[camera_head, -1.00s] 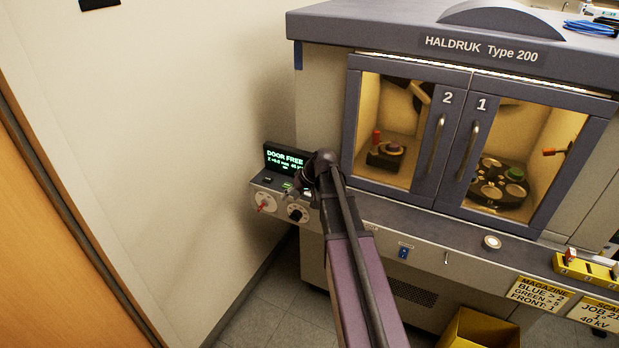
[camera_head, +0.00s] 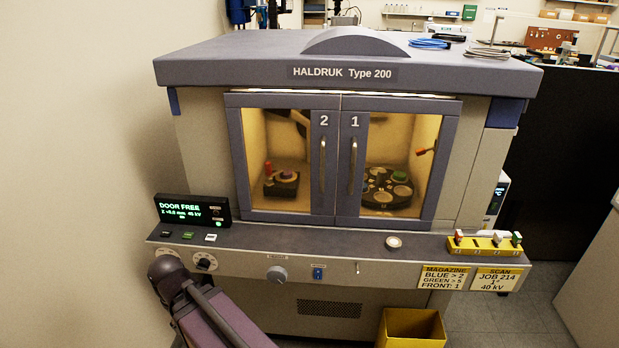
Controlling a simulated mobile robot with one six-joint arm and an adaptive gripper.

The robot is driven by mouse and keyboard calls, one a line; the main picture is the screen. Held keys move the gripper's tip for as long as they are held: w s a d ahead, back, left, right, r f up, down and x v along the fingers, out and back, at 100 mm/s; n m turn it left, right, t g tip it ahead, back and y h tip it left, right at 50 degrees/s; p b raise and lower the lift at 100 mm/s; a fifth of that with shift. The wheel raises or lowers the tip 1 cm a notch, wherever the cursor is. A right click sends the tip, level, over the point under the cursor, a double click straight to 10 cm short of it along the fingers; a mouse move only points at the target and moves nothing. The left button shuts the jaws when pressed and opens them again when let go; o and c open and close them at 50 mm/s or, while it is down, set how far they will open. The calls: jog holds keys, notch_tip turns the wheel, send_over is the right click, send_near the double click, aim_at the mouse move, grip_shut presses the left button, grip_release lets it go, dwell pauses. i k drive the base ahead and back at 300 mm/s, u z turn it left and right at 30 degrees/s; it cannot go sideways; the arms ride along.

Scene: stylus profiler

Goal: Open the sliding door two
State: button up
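Sliding door two (camera_head: 276,165) is the left glazed door of the HALDRUK Type 200 cabinet (camera_head: 190,150). It is closed, its edge against sliding door one (camera_head: 397,160). Door two has a vertical metal handle (camera_head: 322,165) on its right frame, under the number 2. Door one has its own handle (camera_head: 353,164) close beside it. The display (camera_head: 190,209) reads DOOR FREE. My arm reaches in at the lower left, in front of the control ledge. My gripper cannot be made out in this view, and nothing touches the handles.
The control ledge (camera_head: 340,258) with buttons and knobs juts out below the doors. A yellow rack (camera_head: 484,246) with several small parts sits at its right end. A yellow bin (camera_head: 411,330) stands on the floor. A wall (camera_head: 70,150) closes the left side.

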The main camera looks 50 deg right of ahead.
aim_at(324, 107)
jog(key=k, duration=1.3)
jog(key=z, duration=0.3)
jog(key=i, duration=0.8)
jog(key=u, duration=0.2)
